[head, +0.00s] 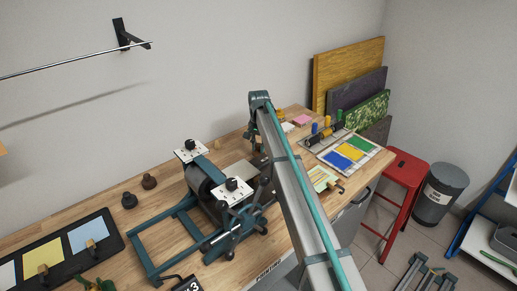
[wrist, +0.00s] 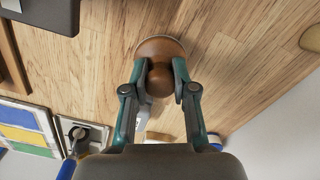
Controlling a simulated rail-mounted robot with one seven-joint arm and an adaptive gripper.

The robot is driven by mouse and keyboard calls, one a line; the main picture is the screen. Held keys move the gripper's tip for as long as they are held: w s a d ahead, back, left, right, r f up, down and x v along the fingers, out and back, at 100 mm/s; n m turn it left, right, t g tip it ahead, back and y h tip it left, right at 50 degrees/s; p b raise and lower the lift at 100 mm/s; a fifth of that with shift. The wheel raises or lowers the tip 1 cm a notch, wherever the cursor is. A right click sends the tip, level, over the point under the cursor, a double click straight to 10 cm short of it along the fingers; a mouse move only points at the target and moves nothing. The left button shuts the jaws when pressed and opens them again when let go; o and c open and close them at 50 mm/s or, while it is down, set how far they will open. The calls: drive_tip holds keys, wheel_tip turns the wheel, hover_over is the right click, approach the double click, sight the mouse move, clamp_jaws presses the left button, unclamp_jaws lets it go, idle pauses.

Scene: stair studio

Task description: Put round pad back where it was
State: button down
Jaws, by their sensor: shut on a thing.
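The round pad (wrist: 160,48) is a brown disc with a ball-shaped wooden knob, seen near the top middle of the wrist view. My gripper (wrist: 160,80) is shut on its knob, one finger on each side. Wood tabletop shows around the pad; I cannot tell whether the pad touches it. In the head view my arm crosses the right part of the bench, and the pad and fingertips cannot be made out.
A teal-framed press (head: 205,200) fills the bench middle. A colour tray (head: 337,167) lies right of my arm. A black tray (head: 104,238) with coloured sheets is at left. A red stool (head: 408,170) stands beyond.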

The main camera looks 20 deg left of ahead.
sight(258, 144)
drive_tip(key=shift+f, duration=0.8)
drive_tip(key=shift+f, duration=0.2)
drive_tip(key=c, duration=0.9)
unclamp_jaws()
drive_tip(key=shift+r, duration=0.15)
wheel_tip(258, 144, up, 12)
drive_tip(key=shift+r+b, duration=0.1)
drive_tip(key=shift+b, duration=1.1)
